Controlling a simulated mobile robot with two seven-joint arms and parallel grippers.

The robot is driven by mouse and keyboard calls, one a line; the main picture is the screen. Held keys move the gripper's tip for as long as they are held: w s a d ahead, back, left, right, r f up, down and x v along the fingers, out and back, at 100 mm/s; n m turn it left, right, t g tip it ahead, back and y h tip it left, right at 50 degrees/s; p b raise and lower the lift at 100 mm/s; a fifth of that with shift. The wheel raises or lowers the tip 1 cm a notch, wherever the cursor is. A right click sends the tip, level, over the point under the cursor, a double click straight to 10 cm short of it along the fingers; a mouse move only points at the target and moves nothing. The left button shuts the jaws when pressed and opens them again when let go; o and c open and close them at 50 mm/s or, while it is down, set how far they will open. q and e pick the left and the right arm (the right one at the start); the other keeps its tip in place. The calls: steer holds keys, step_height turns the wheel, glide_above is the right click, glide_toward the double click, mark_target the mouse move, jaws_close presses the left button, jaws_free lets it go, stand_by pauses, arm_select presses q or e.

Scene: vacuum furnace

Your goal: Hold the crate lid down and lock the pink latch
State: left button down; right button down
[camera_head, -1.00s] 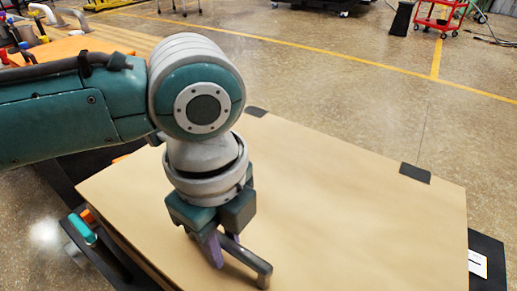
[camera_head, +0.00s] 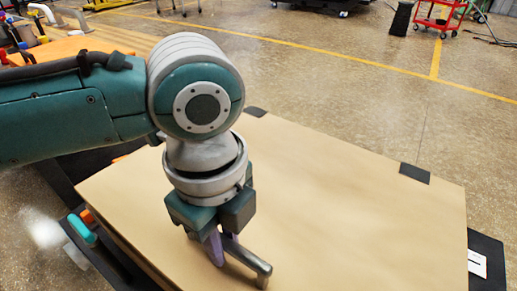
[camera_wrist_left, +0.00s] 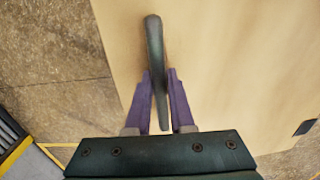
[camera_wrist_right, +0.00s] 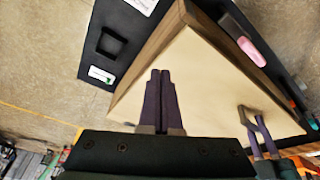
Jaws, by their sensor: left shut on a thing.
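The tan crate lid (camera_head: 340,190) lies flat on the crate, with a grey bar handle (camera_head: 250,262) on top. My left gripper (camera_head: 222,250) points down and is shut on the handle. In the left wrist view the handle (camera_wrist_left: 156,60) runs between its purple fingers (camera_wrist_left: 160,98). The pink latch (camera_wrist_right: 250,52) shows in the right wrist view, beside a lid edge at upper right; I cannot tell whether it is locked. My right gripper (camera_wrist_right: 160,75) has its fingers together and empty; they overlap the lid in view, clear of the latch. The head view does not show it.
A teal latch piece (camera_head: 82,228) and an orange piece (camera_head: 87,216) are at the crate's left side. Dark hinge tabs (camera_head: 415,173) sit on the lid's far edge. Open floor (camera_head: 330,80) lies beyond; a red cart (camera_head: 436,18) stands far back.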

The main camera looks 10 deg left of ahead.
arm_select(q)
steer(key=shift+s+f+b, duration=0.1)
steer(key=shift+f+b, duration=0.9)
steer(key=shift+f, duration=0.55)
steer(key=shift+a, duration=0.1)
stand_by(0.8)
steer(key=shift+f, duration=0.1)
stand_by(0.4)
